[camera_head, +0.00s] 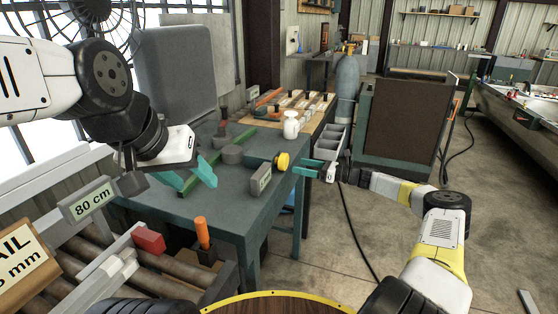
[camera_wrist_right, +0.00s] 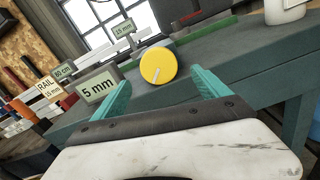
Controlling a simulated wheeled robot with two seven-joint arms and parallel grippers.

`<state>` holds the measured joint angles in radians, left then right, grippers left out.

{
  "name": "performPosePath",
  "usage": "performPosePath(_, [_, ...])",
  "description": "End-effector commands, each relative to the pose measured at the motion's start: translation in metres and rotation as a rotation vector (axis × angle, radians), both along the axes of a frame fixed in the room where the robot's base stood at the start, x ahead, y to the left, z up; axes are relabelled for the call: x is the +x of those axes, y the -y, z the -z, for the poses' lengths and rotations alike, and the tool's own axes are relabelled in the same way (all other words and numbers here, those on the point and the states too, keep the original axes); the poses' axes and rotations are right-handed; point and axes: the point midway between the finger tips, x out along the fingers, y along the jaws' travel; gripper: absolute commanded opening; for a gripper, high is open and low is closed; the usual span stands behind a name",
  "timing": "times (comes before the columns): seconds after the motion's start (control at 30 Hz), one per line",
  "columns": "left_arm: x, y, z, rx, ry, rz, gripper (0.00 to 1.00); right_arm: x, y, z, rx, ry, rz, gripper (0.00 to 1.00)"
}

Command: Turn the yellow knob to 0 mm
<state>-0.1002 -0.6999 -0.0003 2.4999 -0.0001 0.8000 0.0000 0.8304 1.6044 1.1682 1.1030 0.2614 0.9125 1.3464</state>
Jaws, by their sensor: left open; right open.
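The yellow knob (camera_head: 283,161) faces out from the near right edge of the green-grey table (camera_head: 240,216). In the right wrist view, the knob (camera_wrist_right: 158,65) is round, with a pale line running from near its middle toward the lower left. A grey display (camera_wrist_right: 98,87) beside it reads "5 mm"; it also shows in the head view (camera_head: 260,179). My right gripper (camera_head: 302,169) is open, its teal fingers pointing at the knob, which appears between the fingertips but apart from them. My left gripper (camera_head: 190,176) is open and empty over the table's left part.
A green rail with a dark grey round block (camera_head: 232,155) lies behind the display. A white bottle (camera_head: 291,125) stands at the table's far right. An "80 cm" sign (camera_head: 88,199), a red block (camera_head: 148,239) and an orange handle (camera_head: 202,233) are at lower left.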

Motion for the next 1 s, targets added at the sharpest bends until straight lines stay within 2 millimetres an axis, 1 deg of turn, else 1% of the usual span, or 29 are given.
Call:
performPosePath(0.23, [0.0,0.0,0.0,0.0,0.0,0.0,0.52,0.013,-0.036,0.0,0.001,0.0,-0.005,0.86])
performPosePath(0.4, [0.0,0.0,0.0,0.0,0.0,0.0,0.52,0.022,-0.059,0.0,0.001,0.0,-0.005,0.86])
performPosePath(0.6, [0.0,0.0,0.0,0.0,0.0,0.0,0.52,0.028,-0.07,0.0,0.0,0.001,-0.004,0.86])
performPosePath(0.83, [0.0,0.0,0.0,0.0,0.0,0.0,0.52,0.028,-0.07,0.0,-0.001,0.001,-0.004,0.86])
performPosePath(0.87, [0.0,0.0,0.0,0.0,0.0,0.0,0.52,0.028,-0.07,0.0,-0.001,0.001,-0.004,0.82])
performPosePath(1.0, [0.0,0.0,0.0,0.0,0.0,0.0,0.52,0.028,-0.07,0.0,-0.001,0.001,-0.004,0.55])
